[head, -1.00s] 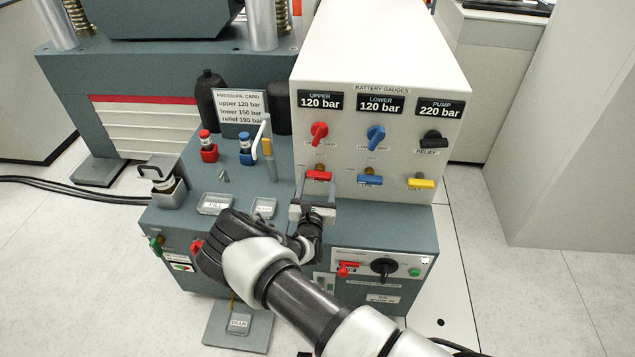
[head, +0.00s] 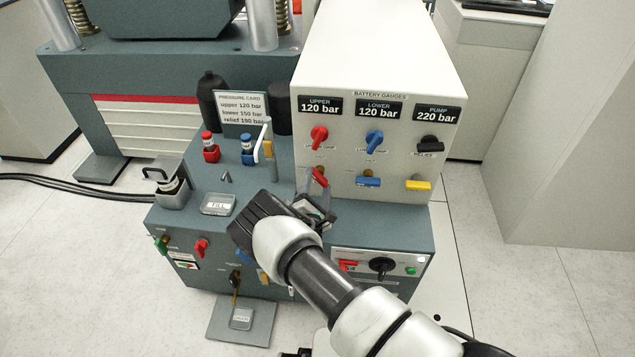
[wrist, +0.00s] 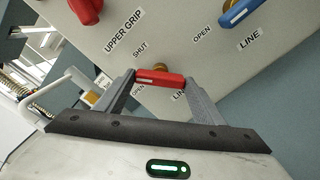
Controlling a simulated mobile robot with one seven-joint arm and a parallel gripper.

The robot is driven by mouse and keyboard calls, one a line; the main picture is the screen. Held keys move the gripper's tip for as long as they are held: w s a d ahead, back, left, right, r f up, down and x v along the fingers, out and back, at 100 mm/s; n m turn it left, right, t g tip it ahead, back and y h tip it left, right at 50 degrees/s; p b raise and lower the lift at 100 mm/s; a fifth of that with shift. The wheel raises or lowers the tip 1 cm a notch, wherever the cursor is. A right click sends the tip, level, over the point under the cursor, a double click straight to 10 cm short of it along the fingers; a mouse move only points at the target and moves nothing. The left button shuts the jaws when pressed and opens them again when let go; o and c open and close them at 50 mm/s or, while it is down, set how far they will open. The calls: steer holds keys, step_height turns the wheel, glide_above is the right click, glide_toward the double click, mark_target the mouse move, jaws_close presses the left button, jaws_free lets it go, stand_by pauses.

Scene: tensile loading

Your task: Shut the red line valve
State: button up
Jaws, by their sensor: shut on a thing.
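The red line valve's handle (head: 320,177) is on the front of the white gauge cabinet, under the red upper grip knob (head: 319,134). It now slants down to the right in the head view. In the wrist view the red handle (wrist: 160,78) lies across between the two grey fingers of my gripper (wrist: 162,88), with SHUT and OPEN labels on the panel to its left. My gripper (head: 316,188) is shut on the handle, one finger at each end. My wrist partly hides the handle's lower surroundings in the head view.
The blue line valve (head: 368,181) and a yellow handle (head: 418,185) sit to the right, both level. A white-handled lever (head: 264,140) stands close on the left. A pressure card (head: 239,108) is behind it. The fill plate (head: 218,204) lies left of my wrist.

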steer(key=m, duration=0.3)
steer(key=shift+m+p, duration=0.3)
steer(key=shift+m, duration=1.9)
steer(key=o, duration=1.1)
steer(key=shift+c, duration=0.2)
steer(key=shift+s, duration=0.1)
steer(key=s+p, duration=0.2)
steer(key=s, duration=1.5)
steer(key=shift+s+a, duration=0.2)
steer(key=shift+a, duration=0.1)
steer(key=shift+w+r, duration=0.1)
